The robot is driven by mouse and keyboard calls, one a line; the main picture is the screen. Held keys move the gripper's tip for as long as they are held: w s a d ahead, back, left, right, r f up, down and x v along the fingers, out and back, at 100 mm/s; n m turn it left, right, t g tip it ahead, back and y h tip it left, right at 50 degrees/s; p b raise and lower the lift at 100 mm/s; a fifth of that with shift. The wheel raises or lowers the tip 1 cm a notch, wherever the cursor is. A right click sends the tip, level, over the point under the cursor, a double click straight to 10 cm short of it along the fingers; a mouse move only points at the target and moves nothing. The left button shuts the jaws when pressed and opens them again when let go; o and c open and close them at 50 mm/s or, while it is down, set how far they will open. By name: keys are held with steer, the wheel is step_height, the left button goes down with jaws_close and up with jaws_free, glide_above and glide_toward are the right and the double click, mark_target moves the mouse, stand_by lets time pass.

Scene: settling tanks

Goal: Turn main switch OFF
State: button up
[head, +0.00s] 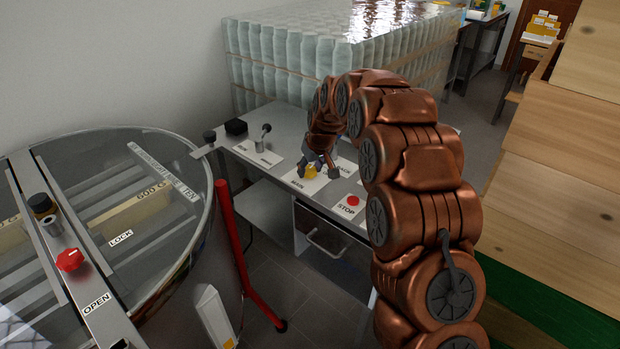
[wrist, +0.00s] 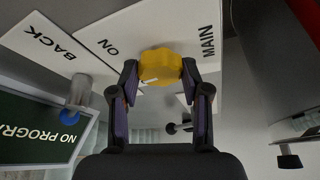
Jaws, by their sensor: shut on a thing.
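The main switch is a yellow knob (wrist: 160,67) with a small white mark, set on a white plate lettered MAIN (wrist: 204,30) and ON. In the head view the yellow knob (head: 311,172) shows just below my gripper (head: 318,167), at the middle of the desk. In the wrist view my gripper (wrist: 160,85) has one finger at each side of the knob, shut on it. The white mark on the knob lies near its lower left edge in that view. An OFF label cannot be made out.
A red STOP button (head: 352,200) sits right of the knob on the desk (head: 240,150). A lever (head: 263,138) stands to the left. A display (wrist: 40,125) and BACK plate (wrist: 45,45) are close by. A glass-topped tank (head: 150,200) and red post (head: 240,250) stand left. Wrapped jars fill the back.

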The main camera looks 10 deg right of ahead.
steer(key=n+b, duration=0.1)
steer(key=n+y+b, duration=0.1)
steer(key=b, duration=0.1)
steer(key=shift+w+d+f+n, duration=0.15)
steer(key=shift+f+n, duration=0.1)
steer(key=shift+n, duration=0.15)
steer(key=shift+r+n+g+y+b, duration=0.2)
steer(key=shift+n+g+y+b, duration=0.25)
steer(key=shift+n+b, duration=1)
steer(key=shift+r, duration=0.1)
steer(key=o, duration=1.1)
steer(key=shift+o, duration=0.2)
steer(key=v, duration=1.2)
steer(key=shift+w, duration=0.1)
